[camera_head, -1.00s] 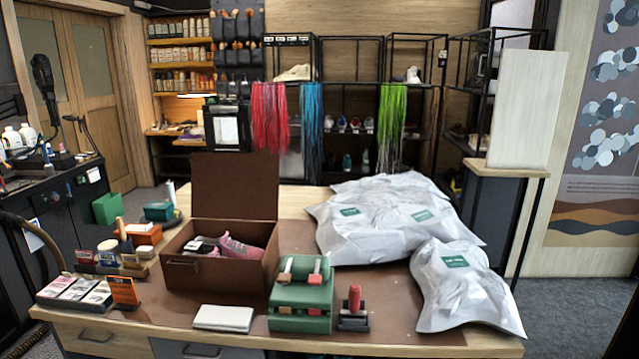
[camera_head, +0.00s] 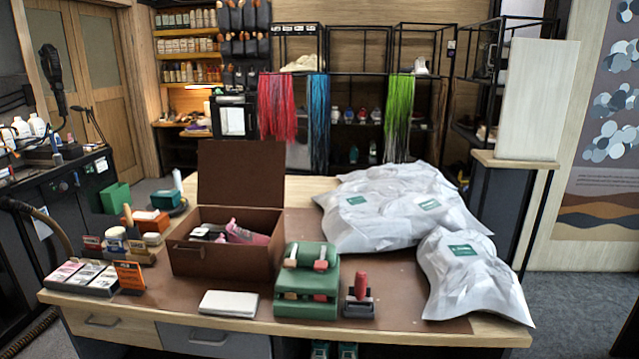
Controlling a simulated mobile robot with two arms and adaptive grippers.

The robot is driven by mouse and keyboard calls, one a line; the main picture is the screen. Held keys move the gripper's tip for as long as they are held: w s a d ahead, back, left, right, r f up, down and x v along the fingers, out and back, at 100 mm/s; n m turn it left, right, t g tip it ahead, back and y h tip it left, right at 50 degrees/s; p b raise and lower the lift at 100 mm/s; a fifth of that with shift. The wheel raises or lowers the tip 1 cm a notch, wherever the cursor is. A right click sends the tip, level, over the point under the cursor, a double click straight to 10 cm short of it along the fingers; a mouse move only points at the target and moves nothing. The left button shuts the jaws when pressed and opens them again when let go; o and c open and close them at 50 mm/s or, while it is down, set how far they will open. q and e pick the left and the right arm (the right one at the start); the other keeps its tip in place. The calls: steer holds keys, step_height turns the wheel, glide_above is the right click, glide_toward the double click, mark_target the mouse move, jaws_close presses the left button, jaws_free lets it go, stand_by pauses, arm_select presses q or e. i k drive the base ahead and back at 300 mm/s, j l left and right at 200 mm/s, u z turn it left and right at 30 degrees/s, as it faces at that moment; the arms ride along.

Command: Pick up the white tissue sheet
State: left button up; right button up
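A flat white rectangular piece (camera_head: 228,303) lies on the brown mat (camera_head: 398,297) at the table's front edge, left of the green holder. It looks like a folded sheet or a thin stack, and I cannot tell whether it is the tissue sheet. An open brown box (camera_head: 222,262) stands behind it with its lid raised. A pink and dark sneaker (camera_head: 245,235) lies in the box. Neither of my grippers is in view.
A green holder (camera_head: 306,308) with brushes and a red-handled tool on a black stand (camera_head: 360,296) stand right of the white piece. Large white bags (camera_head: 390,215) cover the table's right side. Small boxes (camera_head: 85,277) and an orange card (camera_head: 130,275) sit at left.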

mark_target(225, 304)
steer(key=i+l+u, duration=0.1)
steer(key=i+u, duration=0.35)
steer(key=i+l+u, duration=0.4)
steer(key=i, duration=0.15)
steer(key=i+j, duration=0.05)
steer(key=j, duration=0.05)
